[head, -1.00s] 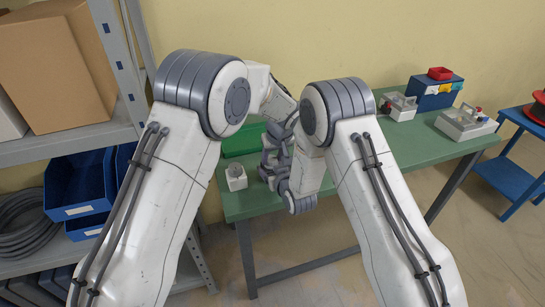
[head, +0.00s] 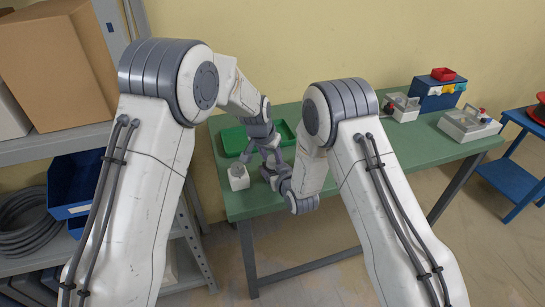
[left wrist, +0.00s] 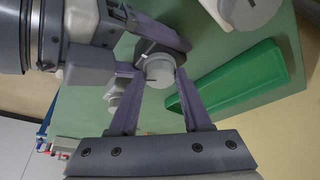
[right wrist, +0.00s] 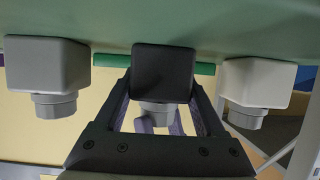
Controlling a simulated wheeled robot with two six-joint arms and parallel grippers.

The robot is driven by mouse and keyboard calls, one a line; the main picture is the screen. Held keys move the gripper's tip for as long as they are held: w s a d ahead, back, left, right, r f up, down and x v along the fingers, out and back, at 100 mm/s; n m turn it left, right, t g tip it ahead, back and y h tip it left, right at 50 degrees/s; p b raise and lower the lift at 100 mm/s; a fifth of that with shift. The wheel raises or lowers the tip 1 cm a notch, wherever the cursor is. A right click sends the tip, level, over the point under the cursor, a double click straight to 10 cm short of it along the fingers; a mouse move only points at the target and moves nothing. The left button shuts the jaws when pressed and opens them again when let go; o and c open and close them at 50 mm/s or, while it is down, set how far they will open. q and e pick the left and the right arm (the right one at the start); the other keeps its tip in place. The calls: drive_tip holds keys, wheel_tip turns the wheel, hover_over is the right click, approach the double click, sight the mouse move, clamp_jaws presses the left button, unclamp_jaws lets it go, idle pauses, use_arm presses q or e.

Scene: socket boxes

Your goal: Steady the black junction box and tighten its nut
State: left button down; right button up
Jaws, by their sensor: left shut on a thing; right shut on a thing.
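The black junction box (right wrist: 163,72) shows in the right wrist view between the fingers of my right gripper (right wrist: 161,92), which is shut on its sides. A round grey nut (right wrist: 158,112) sticks out from the box. In the left wrist view, my left gripper (left wrist: 157,74) is shut on the nut (left wrist: 159,68), and part of the black box (left wrist: 150,47) shows behind it. In the head view, both grippers meet over the left part of the table and largely hide the box.
A pale box with a round nut (head: 238,177) stands left of the grippers on the green table (head: 350,160). A green tray (head: 235,140) lies behind. Grey socket units (head: 467,124) stand right.

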use_arm(q)
drive_tip(key=m, duration=0.2)
drive_tip(key=m+g+h, duration=0.1)
drive_tip(key=m, duration=0.3)
drive_tip(key=shift+w+a+m+g+h, duration=0.2)
drive_tip(key=shift+a+m+g+h, duration=0.1)
drive_tip(key=shift+h, duration=0.1)
use_arm(e)
drive_tip(key=shift+d, duration=0.1)
use_arm(q)
drive_tip(key=shift+c, duration=1.7)
unclamp_jaws()
drive_tip(key=v, duration=1.2)
drive_tip(key=shift+w, duration=0.1)
use_arm(e)
drive_tip(key=o, duration=1.5)
